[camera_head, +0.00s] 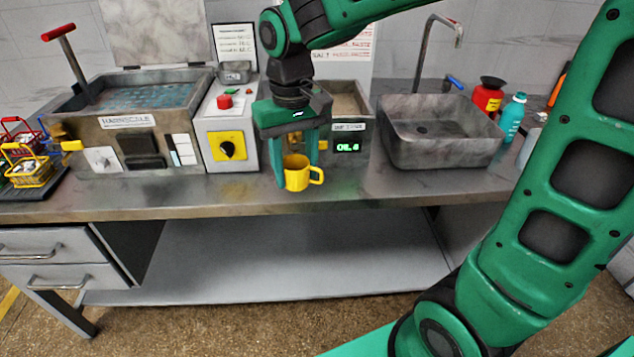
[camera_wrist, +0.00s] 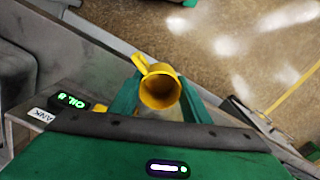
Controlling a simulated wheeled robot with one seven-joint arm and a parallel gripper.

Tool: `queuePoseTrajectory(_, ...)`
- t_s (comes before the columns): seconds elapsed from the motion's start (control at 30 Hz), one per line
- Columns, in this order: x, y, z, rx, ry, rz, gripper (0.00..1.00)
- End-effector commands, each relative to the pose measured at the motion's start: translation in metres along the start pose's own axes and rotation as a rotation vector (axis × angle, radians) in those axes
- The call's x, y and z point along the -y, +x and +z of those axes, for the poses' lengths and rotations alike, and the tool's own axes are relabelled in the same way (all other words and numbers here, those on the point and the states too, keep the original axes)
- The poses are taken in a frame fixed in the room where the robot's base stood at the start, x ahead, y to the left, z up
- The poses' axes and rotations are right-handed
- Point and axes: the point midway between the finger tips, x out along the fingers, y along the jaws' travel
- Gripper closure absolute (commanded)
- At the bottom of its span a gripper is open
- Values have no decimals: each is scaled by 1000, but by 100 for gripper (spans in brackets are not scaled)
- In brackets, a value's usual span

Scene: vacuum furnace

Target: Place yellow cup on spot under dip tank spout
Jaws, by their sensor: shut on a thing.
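A yellow cup (camera_head: 297,174) is held upright in my gripper (camera_head: 294,168), with its handle pointing right in the head view. My gripper is shut on the cup, which appears just above or at the front edge of the bench. In the wrist view the cup (camera_wrist: 160,90) sits between the two green fingers (camera_wrist: 161,101), its open mouth visible. The dip tank (camera_head: 348,129), with a green lit display, stands just behind and to the right of my gripper. My gripper covers its left part. The spout and the spot under it cannot be made out clearly.
A quench tank (camera_head: 130,121) and a grey control box (camera_head: 229,153) stand to the left. A sink (camera_head: 440,135) with a tall faucet is to the right. Red and teal bottles (camera_head: 487,97) stand beyond it. Small wire baskets (camera_head: 27,168) sit at far left. The bench front (camera_head: 400,184) is clear.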

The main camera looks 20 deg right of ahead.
Motion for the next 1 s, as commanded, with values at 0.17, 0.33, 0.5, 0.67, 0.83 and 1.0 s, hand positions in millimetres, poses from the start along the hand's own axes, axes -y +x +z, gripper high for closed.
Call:
queuePoseTrajectory(0.17, -34, 22, -14, 3, 5, 1, 83)
queuePoseTrajectory(0.33, -59, 39, -26, 2, 2, 0, 83)
queuePoseTrajectory(0.5, -71, 47, -32, 0, -1, 0, 83)
queuePoseTrajectory(0.67, -71, 62, -32, 3, -2, 1, 83)
queuePoseTrajectory(0.83, -71, 83, -32, 2, -3, 1, 83)
queuePoseTrajectory(1.0, -70, 88, -33, -1, -3, 1, 83)
